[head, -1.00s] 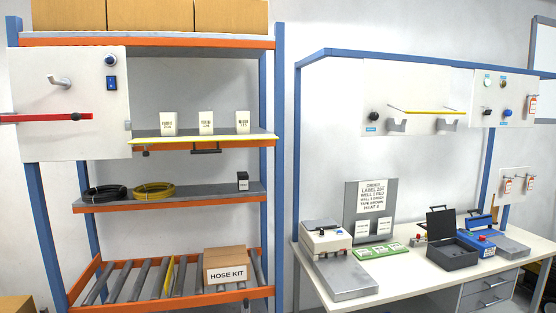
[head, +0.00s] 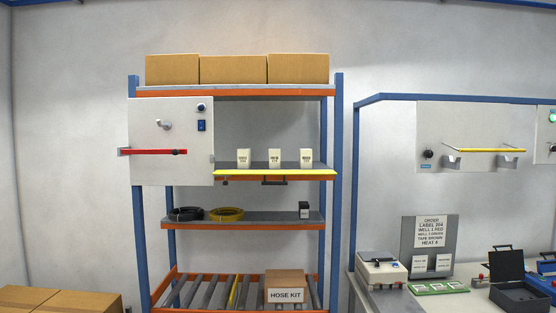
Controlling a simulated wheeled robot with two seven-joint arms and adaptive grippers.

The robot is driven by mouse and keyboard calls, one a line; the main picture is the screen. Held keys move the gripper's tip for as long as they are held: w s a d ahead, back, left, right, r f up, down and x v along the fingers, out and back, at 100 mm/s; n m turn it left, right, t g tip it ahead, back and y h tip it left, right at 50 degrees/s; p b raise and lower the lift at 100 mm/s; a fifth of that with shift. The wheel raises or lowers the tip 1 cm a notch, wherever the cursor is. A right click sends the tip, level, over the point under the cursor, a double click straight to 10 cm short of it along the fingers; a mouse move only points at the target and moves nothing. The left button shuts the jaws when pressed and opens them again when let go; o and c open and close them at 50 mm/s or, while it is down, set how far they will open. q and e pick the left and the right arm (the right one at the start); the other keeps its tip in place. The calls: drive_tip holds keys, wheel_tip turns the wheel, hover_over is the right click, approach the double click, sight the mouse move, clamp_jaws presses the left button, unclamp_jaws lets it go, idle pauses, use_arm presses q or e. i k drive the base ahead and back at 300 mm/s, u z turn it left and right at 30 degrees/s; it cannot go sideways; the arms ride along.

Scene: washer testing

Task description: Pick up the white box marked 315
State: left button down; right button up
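Three small white boxes with dark printed labels stand upright in a row on the upper shelf (head: 292,173) of the rack. They are a left box (head: 243,159), a middle box (head: 274,158) and a right box (head: 306,158). The print is too small to tell surely which one is marked 315. The boxes stand apart from each other, behind the yellow front edge of the shelf. Neither of my grippers is in view.
A white panel (head: 170,130) with a red bar covers the rack's upper left. A HOSE KIT carton (head: 285,280) lies on rollers. A workbench (head: 375,300) with devices stands right.

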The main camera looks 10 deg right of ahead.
sight(305, 155)
drive_tip(key=u, duration=0.6)
drive_tip(key=i, duration=2.3)
drive_tip(key=z, duration=0.55)
